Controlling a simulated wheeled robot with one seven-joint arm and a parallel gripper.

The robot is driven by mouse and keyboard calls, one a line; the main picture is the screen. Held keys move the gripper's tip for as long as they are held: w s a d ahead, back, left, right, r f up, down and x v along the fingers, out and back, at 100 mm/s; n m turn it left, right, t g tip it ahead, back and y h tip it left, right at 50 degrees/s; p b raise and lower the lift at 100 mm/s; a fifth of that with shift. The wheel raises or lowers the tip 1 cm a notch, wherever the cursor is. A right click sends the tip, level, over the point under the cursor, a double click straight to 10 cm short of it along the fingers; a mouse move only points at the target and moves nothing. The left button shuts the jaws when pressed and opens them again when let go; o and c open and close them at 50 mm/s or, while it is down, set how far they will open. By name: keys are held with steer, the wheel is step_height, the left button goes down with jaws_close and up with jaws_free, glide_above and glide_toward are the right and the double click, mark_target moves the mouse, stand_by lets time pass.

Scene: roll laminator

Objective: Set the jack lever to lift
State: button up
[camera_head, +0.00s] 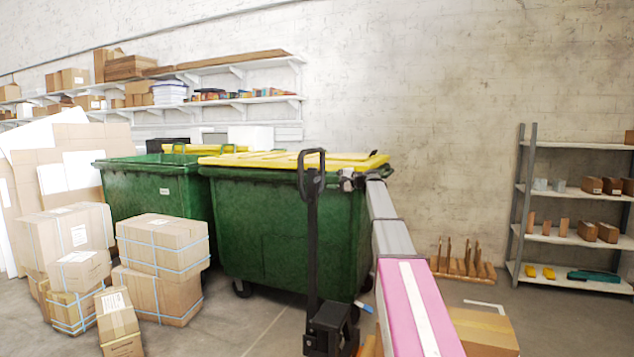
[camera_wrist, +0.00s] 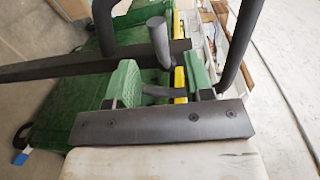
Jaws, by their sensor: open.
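The pallet jack's black handle (camera_head: 312,230) stands upright in the middle of the head view, with a loop grip (camera_head: 312,160) at its top. In the wrist view, the two dark sides of the loop (camera_wrist: 243,45) rise on either side, and the handle bar crosses the picture. A short grey rod, which looks like the jack lever (camera_wrist: 158,38), shows between them. My gripper (camera_head: 348,180) is just right of the loop. In the wrist view, my gripper (camera_wrist: 160,75) has its green-padded fingers apart, with the lever in line with the gap. Contact cannot be told.
Green bins with yellow lids (camera_head: 285,225) stand close behind the jack. Strapped cardboard boxes (camera_head: 160,270) are piled at left. A metal shelf unit (camera_head: 520,200) and a wooden rack (camera_head: 462,268) stand at right. Some floor between them is open.

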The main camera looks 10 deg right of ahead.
mark_target(319, 179)
steer(key=x, duration=0.7)
steer(key=shift+c, duration=0.3)
